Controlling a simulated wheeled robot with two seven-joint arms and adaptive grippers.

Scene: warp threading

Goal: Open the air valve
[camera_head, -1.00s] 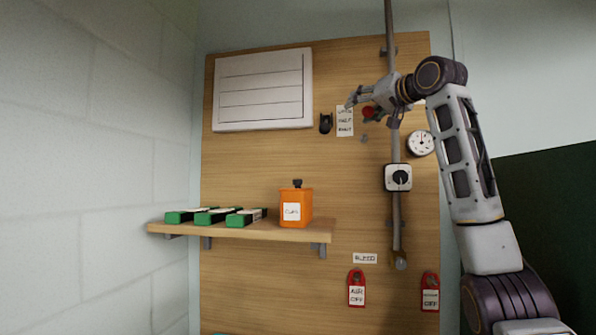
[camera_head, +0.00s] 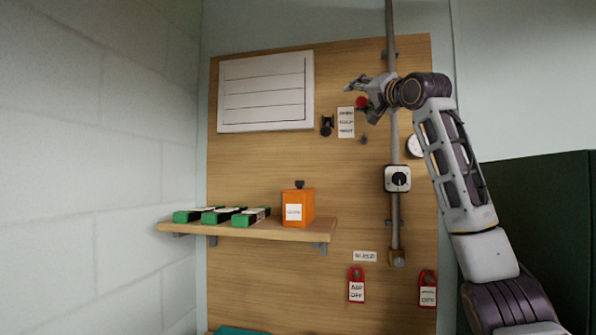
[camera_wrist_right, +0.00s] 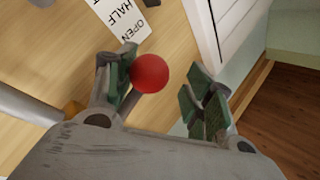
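The air valve's lever ends in a red ball knob (camera_head: 362,101), high on the board beside the vertical pipe (camera_head: 395,135). The valve body is mostly hidden by my right gripper (camera_head: 361,92). In the right wrist view the red knob (camera_wrist_right: 150,73) lies between the parted green-padded fingers of the gripper (camera_wrist_right: 165,92). It is close to the left finger, with a wide gap to the right one; contact is unclear. A white position label (camera_head: 346,122) is left of the valve; in the wrist view the label (camera_wrist_right: 115,18) reads OPEN and HALF. My left gripper is out of view.
A dial box (camera_head: 397,178) sits on the pipe, and a gauge (camera_head: 412,147) is partly behind my right arm. A shelf (camera_head: 250,230) holds green boxes and an orange container (camera_head: 298,208). Red tags (camera_head: 356,288) hang below. The white chart (camera_head: 265,92) is upper left.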

